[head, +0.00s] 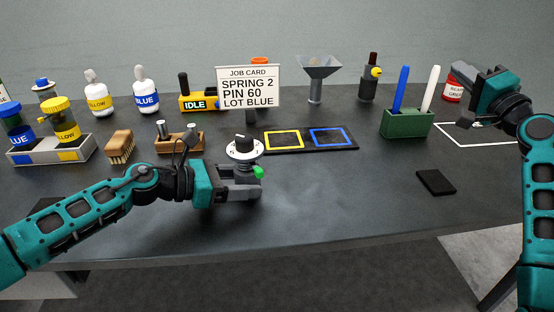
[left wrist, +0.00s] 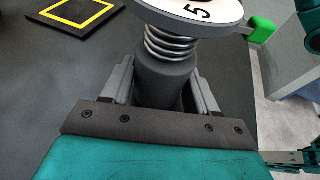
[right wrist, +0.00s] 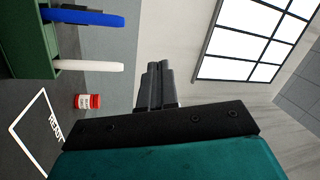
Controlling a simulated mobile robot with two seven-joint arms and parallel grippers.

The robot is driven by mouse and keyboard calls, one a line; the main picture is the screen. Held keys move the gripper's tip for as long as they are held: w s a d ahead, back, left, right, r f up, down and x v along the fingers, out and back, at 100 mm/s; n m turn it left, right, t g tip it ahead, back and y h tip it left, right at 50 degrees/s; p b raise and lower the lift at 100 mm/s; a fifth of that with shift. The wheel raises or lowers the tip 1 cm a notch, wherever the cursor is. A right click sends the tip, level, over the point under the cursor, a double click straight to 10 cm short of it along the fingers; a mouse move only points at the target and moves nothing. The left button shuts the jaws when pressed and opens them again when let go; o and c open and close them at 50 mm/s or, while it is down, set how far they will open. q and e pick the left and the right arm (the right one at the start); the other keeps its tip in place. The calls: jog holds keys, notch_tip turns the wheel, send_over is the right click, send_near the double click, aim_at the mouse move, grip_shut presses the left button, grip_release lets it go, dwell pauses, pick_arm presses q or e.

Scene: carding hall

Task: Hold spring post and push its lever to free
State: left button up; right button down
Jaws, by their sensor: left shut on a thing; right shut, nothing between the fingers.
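The spring post stands near the front middle of the table, with a white numbered dial (head: 243,149) and a black knob on top. The left wrist view shows its coil spring (left wrist: 170,45) over a dark round body (left wrist: 163,82). Its green lever (head: 259,173) sticks out at the dial's side, also in the left wrist view (left wrist: 262,30). My left gripper (head: 243,188) is shut around the body below the spring, one finger on each side. My right gripper (head: 462,72) is shut and empty, raised at the right, well away from the post; its closed fingers show in the right wrist view (right wrist: 157,85).
A black tray (head: 310,138) with yellow and blue squares lies behind the post. A wooden pin block (head: 180,144) and brush (head: 120,147) stand left. A green pen holder (head: 407,123) and dark pad (head: 435,182) are right.

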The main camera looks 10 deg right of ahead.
jog(key=a+r+n+g+y, duration=0.2)
jog(key=a+n+g+y, duration=0.8)
jog(key=a, duration=1.3)
jog(key=s+a+f+n+g+h, duration=0.5)
jog(key=s+a+f+n+g, duration=0.1)
jog(key=s+n+g, duration=0.1)
jog(key=shift+s+a+n+g, duration=0.15)
jog(key=shift+s+n+g, duration=0.25)
jog(key=shift+s, duration=0.85)
